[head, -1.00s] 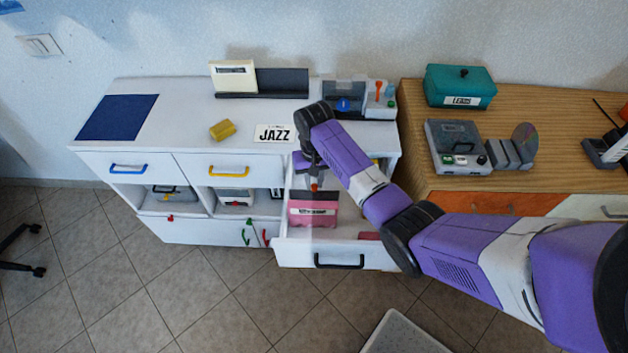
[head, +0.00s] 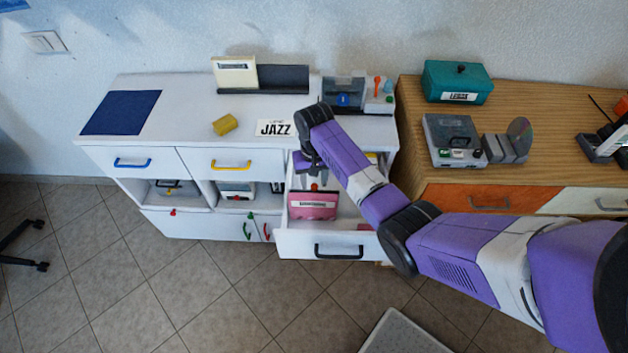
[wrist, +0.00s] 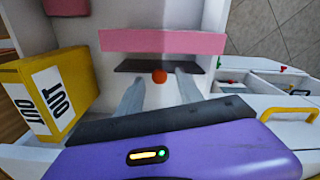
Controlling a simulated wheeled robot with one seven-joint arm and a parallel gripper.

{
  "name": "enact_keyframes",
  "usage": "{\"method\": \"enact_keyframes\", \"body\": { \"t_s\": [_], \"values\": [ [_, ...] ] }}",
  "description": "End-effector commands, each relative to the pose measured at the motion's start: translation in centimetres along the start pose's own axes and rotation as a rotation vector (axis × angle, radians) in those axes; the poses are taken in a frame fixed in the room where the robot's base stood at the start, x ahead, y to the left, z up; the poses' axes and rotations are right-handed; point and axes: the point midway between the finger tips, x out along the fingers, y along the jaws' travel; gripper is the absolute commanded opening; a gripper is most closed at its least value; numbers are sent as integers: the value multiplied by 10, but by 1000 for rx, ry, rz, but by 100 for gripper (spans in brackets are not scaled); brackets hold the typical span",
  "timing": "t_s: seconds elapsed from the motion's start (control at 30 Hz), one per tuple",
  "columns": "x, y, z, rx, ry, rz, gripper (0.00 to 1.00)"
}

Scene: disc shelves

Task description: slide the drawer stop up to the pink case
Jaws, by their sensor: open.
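The pink case (head: 313,207) stands in the open white drawer (head: 295,243); in the wrist view it is a pink bar (wrist: 160,41). The drawer stop is a dark plate (wrist: 128,66) with an orange knob (wrist: 159,76), which also shows in the head view (head: 314,187). A narrow gap seems to show between plate and case. My gripper (wrist: 158,86) is open and reaches down into the drawer, one grey finger on each side of the knob. Whether either finger touches the knob or plate is unclear. My arm hides part of the drawer in the head view.
A yellow case (wrist: 48,90) labelled OUT stands in the drawer, left of my fingers in the wrist view. Another pink piece (wrist: 66,6) is at the drawer's far corner. A JAZZ sign (head: 275,128) lies on the cabinet top. Open floor lies in front.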

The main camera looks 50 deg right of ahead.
Motion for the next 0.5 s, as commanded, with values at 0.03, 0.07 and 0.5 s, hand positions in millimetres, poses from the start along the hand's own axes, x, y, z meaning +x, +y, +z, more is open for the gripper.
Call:
{"method": "enact_keyframes", "body": {
  "t_s": [0.03,0.07,0.5],
  "values": [
    [0,0,0,0,0,0,43],
    [0,0,0,0,0,0,43],
    [-31,-1,-1,-1,4,-2,43]
  ]
}}
